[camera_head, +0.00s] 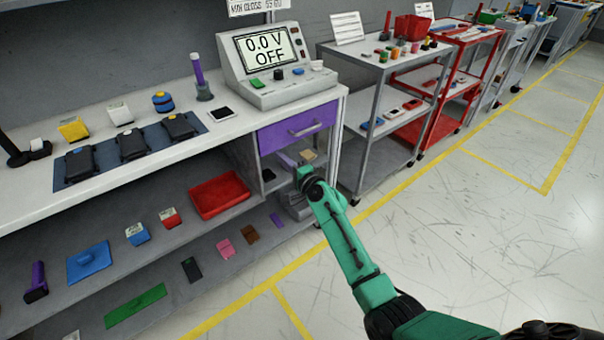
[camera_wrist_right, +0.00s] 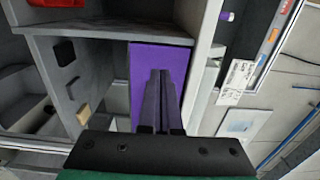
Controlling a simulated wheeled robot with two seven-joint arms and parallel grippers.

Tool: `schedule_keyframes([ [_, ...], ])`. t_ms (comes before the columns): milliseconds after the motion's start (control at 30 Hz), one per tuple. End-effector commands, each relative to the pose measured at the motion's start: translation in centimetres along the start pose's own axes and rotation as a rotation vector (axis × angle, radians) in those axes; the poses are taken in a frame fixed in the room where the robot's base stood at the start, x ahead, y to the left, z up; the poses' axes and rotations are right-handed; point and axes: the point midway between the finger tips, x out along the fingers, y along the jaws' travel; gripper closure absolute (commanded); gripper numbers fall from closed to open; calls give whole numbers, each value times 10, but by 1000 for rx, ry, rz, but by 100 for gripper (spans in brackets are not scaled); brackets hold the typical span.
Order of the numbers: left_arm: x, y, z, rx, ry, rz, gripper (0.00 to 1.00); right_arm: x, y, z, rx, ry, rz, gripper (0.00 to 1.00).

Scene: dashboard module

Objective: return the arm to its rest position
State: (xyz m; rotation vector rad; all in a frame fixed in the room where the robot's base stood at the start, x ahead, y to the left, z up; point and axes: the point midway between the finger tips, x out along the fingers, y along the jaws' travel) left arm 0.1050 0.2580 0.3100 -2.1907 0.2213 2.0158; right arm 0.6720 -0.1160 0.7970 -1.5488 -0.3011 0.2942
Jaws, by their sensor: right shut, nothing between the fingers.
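My right arm (camera_head: 345,245) is green with dark joints and reaches from the lower right of the head view toward the workbench's right end. My right gripper (camera_wrist_right: 161,78) shows in the right wrist view with its two dark fingers together and nothing between them. A purple surface (camera_wrist_right: 145,58) lies behind the fingers; I cannot tell whether they touch it. In the head view the hand is low beside the shelves, mostly hidden by its own arm. My left gripper is not in view.
The workbench (camera_head: 232,125) has a purple drawer (camera_head: 275,138) that looks closed, with a meter (camera_head: 262,75) reading 0.0 V OFF above it. A red tray (camera_head: 219,193) sits on the shelf below. A grey cart (camera_head: 350,125) stands right of the bench. Open floor (camera_head: 480,240) lies at the right.

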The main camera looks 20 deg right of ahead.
Motion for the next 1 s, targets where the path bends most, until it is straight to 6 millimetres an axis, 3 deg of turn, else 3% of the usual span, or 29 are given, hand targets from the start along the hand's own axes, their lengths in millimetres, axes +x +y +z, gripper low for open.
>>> schedule_keyframes([
  [300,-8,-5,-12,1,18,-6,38,-66,2,0,0,0,4,100],
  [533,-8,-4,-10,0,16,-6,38,-76,2,0,1,-1,4,100],
  [633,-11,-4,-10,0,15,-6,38,-79,17,-1,-24,5,42,100],
  [667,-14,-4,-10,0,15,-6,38,-82,28,-2,-43,9,71,100],
  [767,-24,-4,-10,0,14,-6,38,-104,92,-4,-160,13,232,100],
  [867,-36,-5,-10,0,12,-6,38,-149,174,-2,-332,-22,451,100],
  [900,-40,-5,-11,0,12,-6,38,-172,205,0,-404,-50,537,100],
  [967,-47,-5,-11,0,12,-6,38,-211,248,4,-509,-109,661,100],
  [1000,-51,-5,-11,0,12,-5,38,-240,273,9,-579,-158,740,100],
])
